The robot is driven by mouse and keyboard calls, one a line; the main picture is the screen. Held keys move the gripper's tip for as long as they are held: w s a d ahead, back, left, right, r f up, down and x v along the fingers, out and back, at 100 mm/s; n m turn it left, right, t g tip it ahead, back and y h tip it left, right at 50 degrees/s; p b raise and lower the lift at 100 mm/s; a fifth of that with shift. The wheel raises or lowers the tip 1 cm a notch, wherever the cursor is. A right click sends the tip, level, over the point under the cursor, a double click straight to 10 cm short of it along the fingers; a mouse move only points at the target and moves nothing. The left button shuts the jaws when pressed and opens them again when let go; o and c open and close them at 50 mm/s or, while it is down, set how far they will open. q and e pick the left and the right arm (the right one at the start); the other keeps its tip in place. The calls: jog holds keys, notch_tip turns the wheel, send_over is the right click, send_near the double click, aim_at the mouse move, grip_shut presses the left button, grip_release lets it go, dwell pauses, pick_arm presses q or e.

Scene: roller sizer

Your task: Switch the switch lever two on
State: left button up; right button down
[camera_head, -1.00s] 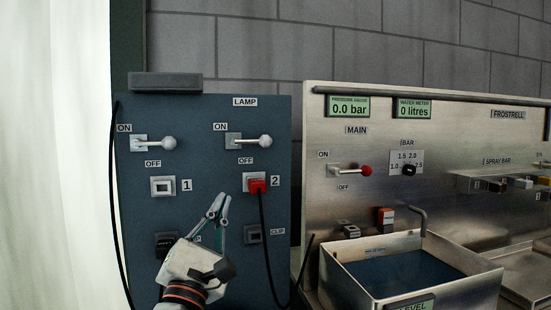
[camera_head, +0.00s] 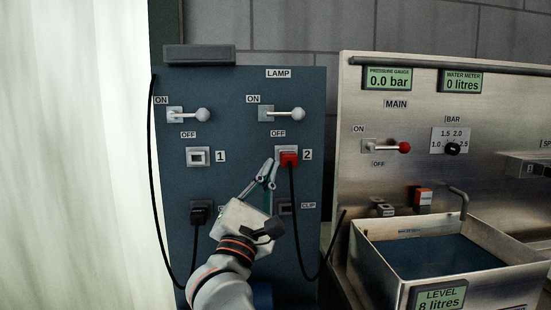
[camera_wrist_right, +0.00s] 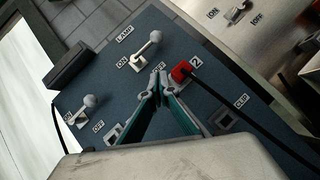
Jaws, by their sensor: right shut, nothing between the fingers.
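Switch lever two (camera_head: 297,114) is the right-hand lever on the blue lamp panel (camera_head: 240,240). It has a grey ball knob, with ON at its upper left and OFF below. It sticks out to the right, about level; in the right wrist view its knob (camera_wrist_right: 155,37) shows beyond the fingers. My right gripper (camera_head: 267,170) is shut and empty, pointing up in front of the panel, below the lever and left of the red plug (camera_head: 289,158). The fingertips (camera_wrist_right: 159,76) look apart from the lever. My left gripper is not in view.
Switch lever one (camera_head: 201,115) is at the panel's left. A black cable (camera_head: 293,225) hangs from the red plug in socket 2, beside my gripper. A black plug (camera_head: 200,212) sits lower left. A steel station with a red-knobbed lever (camera_head: 404,147) and basin (camera_head: 371,268) stands right.

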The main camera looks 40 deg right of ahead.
aim_at(285, 114)
jog(key=x, duration=0.3)
jog(key=s+r+p+x, duration=0.1)
jog(key=x, duration=0.3)
jog(key=p+x, duration=0.1)
jog(key=x, duration=0.2)
jog(key=shift+s+d+r, duration=0.1)
jog(key=shift+s+r, duration=0.1)
jog(key=shift+r, duration=0.1)
jog(key=shift+s+d+r+p, duration=0.2)
jog(key=shift+d+r+p, duration=0.1)
jog(key=shift+r, duration=0.2)
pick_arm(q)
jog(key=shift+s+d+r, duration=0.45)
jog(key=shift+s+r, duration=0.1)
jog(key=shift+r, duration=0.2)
pick_arm(e)
jog(key=shift+d, duration=0.1)
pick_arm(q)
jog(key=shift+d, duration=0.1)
